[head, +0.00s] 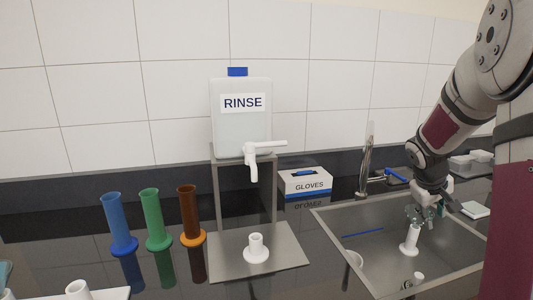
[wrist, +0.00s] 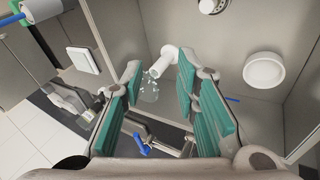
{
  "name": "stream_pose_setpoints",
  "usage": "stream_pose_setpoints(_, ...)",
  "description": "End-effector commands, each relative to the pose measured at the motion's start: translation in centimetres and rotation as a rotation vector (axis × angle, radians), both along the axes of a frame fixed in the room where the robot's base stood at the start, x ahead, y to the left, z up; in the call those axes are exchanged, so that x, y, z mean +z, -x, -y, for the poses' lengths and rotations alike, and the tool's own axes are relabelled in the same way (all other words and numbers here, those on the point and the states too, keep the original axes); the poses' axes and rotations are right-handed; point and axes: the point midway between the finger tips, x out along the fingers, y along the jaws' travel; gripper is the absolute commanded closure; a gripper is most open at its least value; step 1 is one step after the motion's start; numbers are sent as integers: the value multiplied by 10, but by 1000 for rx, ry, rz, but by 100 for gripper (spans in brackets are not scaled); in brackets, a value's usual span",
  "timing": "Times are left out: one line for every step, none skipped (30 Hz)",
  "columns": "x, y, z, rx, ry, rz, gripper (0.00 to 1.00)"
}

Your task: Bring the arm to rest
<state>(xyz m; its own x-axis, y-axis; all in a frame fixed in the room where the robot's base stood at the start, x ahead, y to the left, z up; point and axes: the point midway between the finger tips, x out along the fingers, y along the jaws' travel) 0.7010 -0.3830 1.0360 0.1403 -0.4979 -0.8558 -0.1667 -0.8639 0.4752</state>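My gripper (head: 426,214) hangs low over the metal sink (head: 345,236) at the right of the head view. In the wrist view its green-padded fingers (wrist: 160,75) are spread apart with a clear gap between them. A white cylinder with a flanged foot (head: 410,240) stands in the sink just below the fingers. In the wrist view this white cylinder (wrist: 161,63) shows beyond the gap, near the fingertips. I cannot tell whether a finger touches it. A clear, glassy shape beside it is hard to make out.
A white round cup (wrist: 264,71) and another small white piece (head: 418,279) are also in the sink. A tap (head: 367,165) rises behind it. A glove box (head: 305,182), a RINSE tank (head: 241,115) on a stand, and blue, green and brown cylinders (head: 156,222) stand to the left.

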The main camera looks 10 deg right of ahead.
Motion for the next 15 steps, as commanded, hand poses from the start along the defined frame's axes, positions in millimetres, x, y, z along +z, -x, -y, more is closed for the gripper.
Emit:
stream_pose_setpoints(11, 0, -13, 5, -3, 11, 72)
stream_pose_setpoints(16, 2, -20, 6, -7, 16, 72)
stream_pose_setpoints(23, 3, -30, 6, -13, 23, 72)
stream_pose_setpoints(28, 5, -38, 7, -19, 27, 72)
stream_pose_setpoints(34, 6, -48, 8, -24, 36, 72)
stream_pose_setpoints(43, 9, -61, 11, -32, 44, 72)
stream_pose_setpoints(49, 12, -72, 13, -40, 51, 72)
stream_pose_setpoints(56, 15, -85, 16, -49, 60, 72)
stream_pose_setpoints(66, 21, -103, 20, -63, 72, 72)
stream_pose_setpoints(73, 26, -117, 24, -75, 80, 72)
stream_pose_setpoints(80, 32, -131, 28, -87, 88, 72)
stream_pose_setpoints(88, 40, -150, 34, -105, 100, 72)
stream_pose_setpoints(93, 47, -164, 39, -119, 107, 72)
stream_pose_setpoints(98, 54, -177, 45, -132, 114, 72)
stream_pose_setpoints(104, 64, -195, 52, -153, 122, 72)
